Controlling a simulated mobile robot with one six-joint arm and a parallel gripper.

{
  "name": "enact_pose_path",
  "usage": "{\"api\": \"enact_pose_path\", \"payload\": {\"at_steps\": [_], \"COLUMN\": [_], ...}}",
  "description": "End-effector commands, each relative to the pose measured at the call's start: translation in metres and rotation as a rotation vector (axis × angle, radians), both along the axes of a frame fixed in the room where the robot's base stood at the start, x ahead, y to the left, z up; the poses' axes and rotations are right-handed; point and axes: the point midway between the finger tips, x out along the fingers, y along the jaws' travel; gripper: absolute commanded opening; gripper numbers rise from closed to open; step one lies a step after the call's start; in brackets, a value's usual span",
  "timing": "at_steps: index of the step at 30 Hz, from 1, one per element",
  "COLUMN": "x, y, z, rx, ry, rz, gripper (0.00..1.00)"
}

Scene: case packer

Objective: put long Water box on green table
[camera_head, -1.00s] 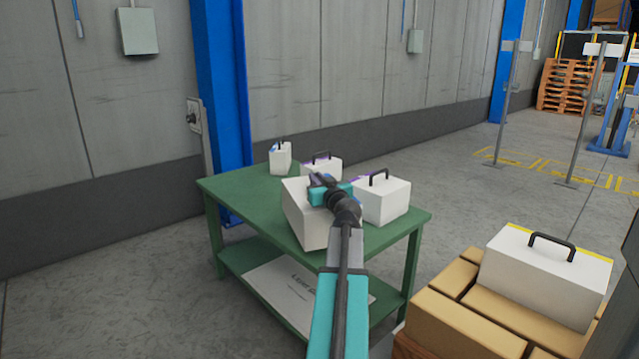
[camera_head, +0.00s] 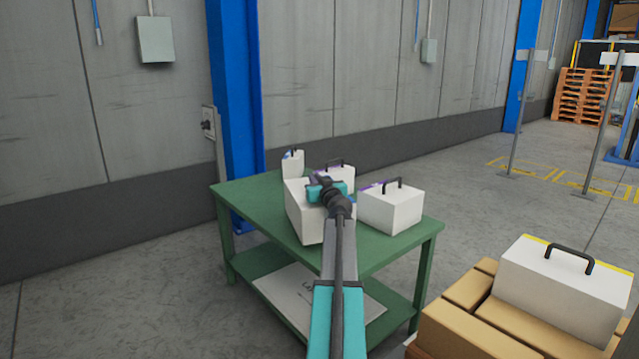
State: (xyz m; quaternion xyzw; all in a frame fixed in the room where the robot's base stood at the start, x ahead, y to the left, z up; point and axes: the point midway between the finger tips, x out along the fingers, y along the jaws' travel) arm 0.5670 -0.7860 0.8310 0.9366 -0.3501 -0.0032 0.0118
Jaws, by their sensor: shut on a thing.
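A long white box (camera_head: 306,218) is held by my gripper (camera_head: 322,187) at its top; its handle and any label are hidden behind the gripper and arm. The gripper is shut on it. The box is over the left middle part of the green table (camera_head: 250,190). Its near lower end reaches close to the table's front edge; whether it touches the top is hard to tell. No writing on it can be read here.
On the table stand a white handled box (camera_head: 392,210) right of the held box, another white box (camera_head: 340,174) behind, and a small white box (camera_head: 292,166) at the back. A yellow-edged white box (camera_head: 560,295) sits on brown cartons (camera_head: 465,325) at right. Blue column (camera_head: 236,110) behind.

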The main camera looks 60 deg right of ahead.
Motion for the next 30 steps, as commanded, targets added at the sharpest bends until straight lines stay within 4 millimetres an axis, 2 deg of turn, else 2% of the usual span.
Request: {"api": "enact_pose_path", "payload": {"at_steps": [6, 19, 30], "x": [0.011, 0.012, 0.012], "y": [-0.008, -0.008, -0.008], "z": [0.002, 0.001, -0.029], "rx": [-0.003, -0.003, -0.001], "ry": [-0.003, -0.003, -0.003], "rz": [-0.002, -0.003, -0.003], "gripper": [0.0, 0.0, 0.0]}}
